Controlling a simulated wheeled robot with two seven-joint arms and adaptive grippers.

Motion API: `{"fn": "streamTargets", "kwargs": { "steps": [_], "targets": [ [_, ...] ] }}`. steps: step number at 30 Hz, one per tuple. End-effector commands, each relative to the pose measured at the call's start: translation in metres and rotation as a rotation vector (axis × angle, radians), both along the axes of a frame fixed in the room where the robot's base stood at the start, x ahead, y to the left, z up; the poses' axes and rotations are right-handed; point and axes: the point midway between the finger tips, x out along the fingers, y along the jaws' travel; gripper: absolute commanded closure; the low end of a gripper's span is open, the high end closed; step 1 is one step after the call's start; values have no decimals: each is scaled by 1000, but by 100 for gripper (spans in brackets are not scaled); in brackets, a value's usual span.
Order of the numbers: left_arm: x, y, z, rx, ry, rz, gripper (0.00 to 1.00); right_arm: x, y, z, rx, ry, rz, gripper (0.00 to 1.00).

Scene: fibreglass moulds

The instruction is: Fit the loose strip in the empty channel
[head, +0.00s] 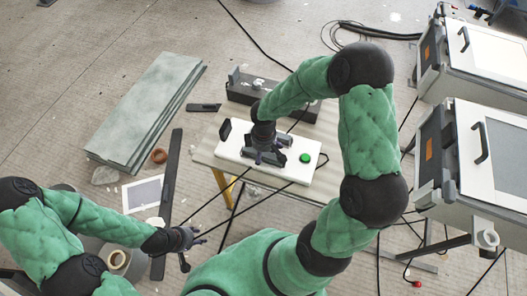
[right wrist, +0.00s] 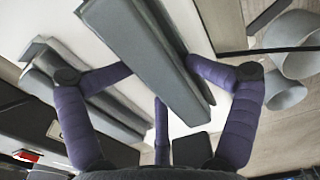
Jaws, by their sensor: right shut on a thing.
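In the right wrist view a long grey strip (right wrist: 150,62) runs between the purple fingers of my right gripper (right wrist: 158,85), which is shut on it. A second grey ridged piece (right wrist: 85,95), perhaps the channel, lies to the left on the white board, partly behind a finger. I cannot tell whether the strip touches the board. In the head view my right gripper (head: 264,152) is over the white board (head: 300,172) and hides most of the grey parts there. My left gripper (head: 190,240) is open and empty, left of the board and lower in the picture.
The board carries a green button (head: 305,158) and a black block (head: 225,129). A dark box (head: 245,92) stands behind it. Stacked grey-green sheets (head: 150,105) and a long dark bar (head: 170,180) lie to the left. White cabinets (head: 490,150) stand at the right.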

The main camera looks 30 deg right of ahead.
Motion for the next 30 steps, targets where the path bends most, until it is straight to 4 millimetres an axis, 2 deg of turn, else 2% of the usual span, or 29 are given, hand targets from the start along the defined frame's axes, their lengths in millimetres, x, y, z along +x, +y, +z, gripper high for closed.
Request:
{"fn": "streamTargets", "kwargs": {
  "steps": [5, 10, 21, 25, 30],
  "targets": [
    [0, 0, 2, 0, 0, 0, 60, -2, 1, 1, 0, 6, 3, 34],
    [0, 0, 14, 0, 0, 0, 60, -1, 0, 16, 0, 4, 2, 34],
    [0, 0, 47, 0, 0, 0, 60, 2, 0, 95, -2, -4, 1, 34],
    [0, 0, 54, 0, 0, 0, 60, 1, -1, 115, -1, -3, 1, 34],
    [0, 0, 59, 0, 0, 0, 60, 1, -1, 130, -2, -3, 0, 34]
  ]
}}
